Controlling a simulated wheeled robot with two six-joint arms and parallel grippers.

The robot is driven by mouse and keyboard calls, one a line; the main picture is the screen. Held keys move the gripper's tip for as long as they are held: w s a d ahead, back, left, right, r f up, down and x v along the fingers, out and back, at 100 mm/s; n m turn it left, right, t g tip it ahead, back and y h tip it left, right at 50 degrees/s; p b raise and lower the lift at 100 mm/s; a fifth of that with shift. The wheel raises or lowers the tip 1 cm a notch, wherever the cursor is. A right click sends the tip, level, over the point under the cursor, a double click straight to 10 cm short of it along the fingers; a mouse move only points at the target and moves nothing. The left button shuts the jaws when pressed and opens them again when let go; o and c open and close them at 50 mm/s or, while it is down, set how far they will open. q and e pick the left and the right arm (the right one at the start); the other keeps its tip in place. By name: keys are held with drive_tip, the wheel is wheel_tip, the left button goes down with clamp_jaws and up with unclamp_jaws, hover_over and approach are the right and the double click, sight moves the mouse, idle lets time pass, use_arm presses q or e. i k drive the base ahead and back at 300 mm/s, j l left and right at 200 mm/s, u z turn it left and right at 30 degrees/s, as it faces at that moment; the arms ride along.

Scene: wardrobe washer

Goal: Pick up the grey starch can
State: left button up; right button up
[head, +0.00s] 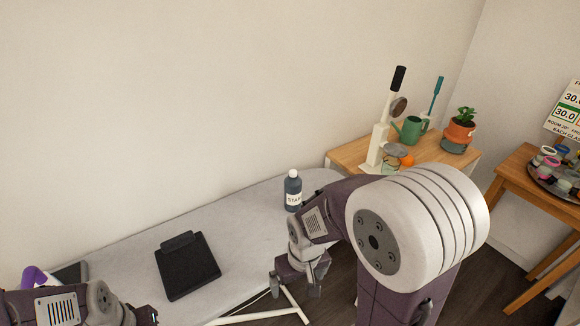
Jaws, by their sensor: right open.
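The grey starch can (293,193) stands upright at the right end of the ironing board (240,222). It is dark grey, with a white cap and a white label that is partly readable. My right gripper (296,285) is open and empty. In the picture it lies below the can, by the near edge of the board, and apart from the can. My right forearm fills the area to its right. My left gripper (146,316) is at the bottom left, cut off by the frame edge, so its jaws cannot be made out.
A black pad (188,268) lies on the board. A purple-handled object (36,276) sits at its left end. Behind the can, a wooden table (352,153) holds a white upright stand (378,142), a green watering can (410,130) and a potted plant (460,127). A wooden stool (515,180) holds paint pots.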

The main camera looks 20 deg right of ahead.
sight(292, 187)
drive_tip(key=z, duration=0.9)
